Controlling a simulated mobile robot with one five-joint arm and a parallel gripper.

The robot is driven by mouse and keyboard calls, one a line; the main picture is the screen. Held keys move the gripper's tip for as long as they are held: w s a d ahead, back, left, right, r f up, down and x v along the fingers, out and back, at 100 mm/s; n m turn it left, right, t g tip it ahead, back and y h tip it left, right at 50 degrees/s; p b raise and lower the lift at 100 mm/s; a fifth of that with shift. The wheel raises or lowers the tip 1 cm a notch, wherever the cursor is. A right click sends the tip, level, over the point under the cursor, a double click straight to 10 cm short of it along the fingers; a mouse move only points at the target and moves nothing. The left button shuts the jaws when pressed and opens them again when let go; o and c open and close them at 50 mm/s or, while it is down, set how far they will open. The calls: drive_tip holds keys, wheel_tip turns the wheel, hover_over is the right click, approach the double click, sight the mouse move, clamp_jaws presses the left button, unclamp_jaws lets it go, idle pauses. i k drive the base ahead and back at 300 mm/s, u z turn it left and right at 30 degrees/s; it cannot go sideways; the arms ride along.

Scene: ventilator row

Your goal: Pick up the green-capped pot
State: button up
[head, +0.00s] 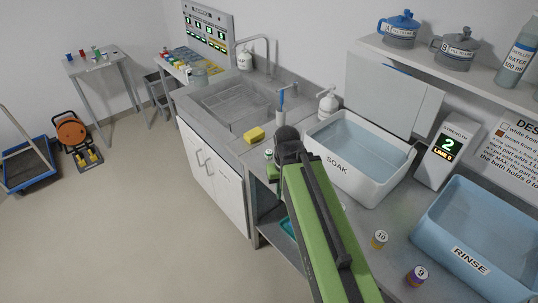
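A small pot with a pale top and some green (268,154) stands at the counter's edge beside my arm. It is partly hidden, and I cannot tell for sure that its cap is green. A small green item (97,50) also stands on the far left table, too small to make out. My green arm reaches over the counter, and its dark end, my gripper (287,140), is beside the soak tub. The fingers are hidden, so I cannot see whether they are open or hold anything.
A white SOAK tub (335,165) and a blue RINSE tub (450,250) stand right of my arm. Pots numbered 10 (380,239) and 9 (416,275) stand near the front edge. A yellow sponge (255,135) lies by the sink (190,100).

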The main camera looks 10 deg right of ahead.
sight(268, 154)
drive_tip(key=z, duration=0.05)
drive_tip(key=k, duration=0.65)
drive_tip(key=u, duration=0.55)
drive_tip(key=i, duration=0.75)
drive_tip(key=u, duration=0.7)
drive_tip(key=i, duration=1.1)
drive_tip(key=z, duration=0.2)
